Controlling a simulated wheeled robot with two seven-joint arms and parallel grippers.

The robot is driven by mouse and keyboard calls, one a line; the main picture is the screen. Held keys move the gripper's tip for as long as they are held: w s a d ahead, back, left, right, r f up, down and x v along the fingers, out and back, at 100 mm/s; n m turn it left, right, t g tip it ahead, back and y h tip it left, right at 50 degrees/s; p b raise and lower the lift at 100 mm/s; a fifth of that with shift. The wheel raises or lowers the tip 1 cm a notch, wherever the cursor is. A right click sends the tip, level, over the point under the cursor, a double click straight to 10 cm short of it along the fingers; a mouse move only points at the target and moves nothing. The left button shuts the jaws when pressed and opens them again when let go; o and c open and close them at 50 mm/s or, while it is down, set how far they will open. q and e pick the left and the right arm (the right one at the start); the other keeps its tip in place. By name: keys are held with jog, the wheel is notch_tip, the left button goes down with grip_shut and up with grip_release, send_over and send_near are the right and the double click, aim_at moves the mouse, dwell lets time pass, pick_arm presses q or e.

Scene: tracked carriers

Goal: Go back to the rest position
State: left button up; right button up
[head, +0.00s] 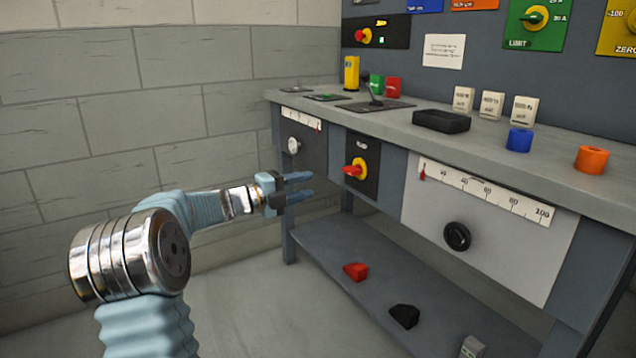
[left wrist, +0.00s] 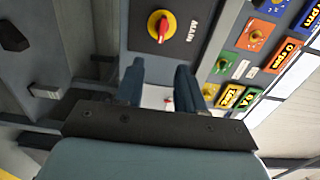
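My left gripper (head: 300,187) is stretched out in front of the workbench, left of the red-and-yellow rotary switch (head: 356,169) on the bench's front. Its two blue fingers are apart with nothing between them. In the left wrist view the fingers (left wrist: 160,85) also stand apart, and the rotary switch (left wrist: 160,26) shows beyond them on its black plate. The gripper looks clear of the switch in the head view. My right gripper is in neither view.
The workbench (head: 585,190) fills the right side, with a black tray (head: 441,121), a blue cylinder (head: 519,139) and an orange ring (head: 592,159) on top. A lower shelf (head: 330,262) holds red and black pieces. A block wall (head: 130,110) stands behind; floor at left is clear.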

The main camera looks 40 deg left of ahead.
pick_arm(q)
jog(key=shift+s+a, duration=0.1)
jog(key=shift+s, duration=0.2)
